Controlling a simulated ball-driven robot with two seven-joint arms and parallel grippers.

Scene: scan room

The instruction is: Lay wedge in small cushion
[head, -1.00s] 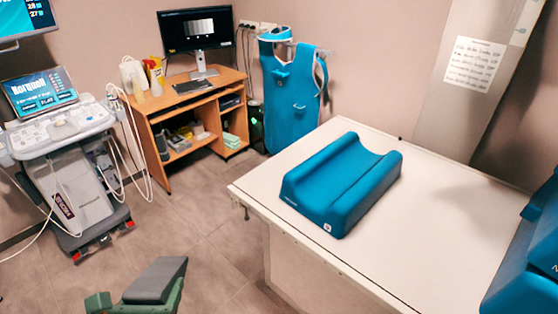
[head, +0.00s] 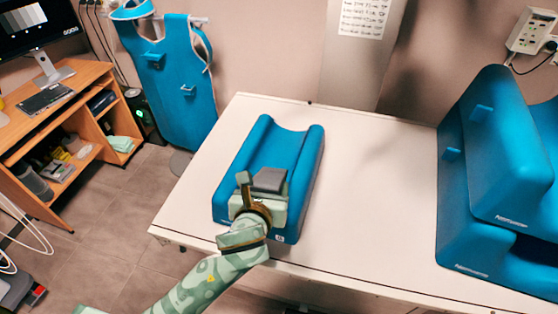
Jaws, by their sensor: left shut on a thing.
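The small cushion (head: 262,143) is a blue block with a long trough along its top, lying on the white table. My left gripper (head: 262,190) is over the near end of this cushion, its arm coming up from the lower left. It is shut on the wedge (head: 270,179), a small dark grey block. The wedge shows above the trough's near part; I cannot tell whether it touches the cushion. The gripper hides the wedge's lower part and some of the cushion's near end. My right gripper is not in view.
The white table (head: 372,200) is bare between the small cushion and large blue cushions (head: 500,180) at the right. A blue apron (head: 180,85) hangs behind the table's left side. A wooden desk (head: 65,110) stands at the left.

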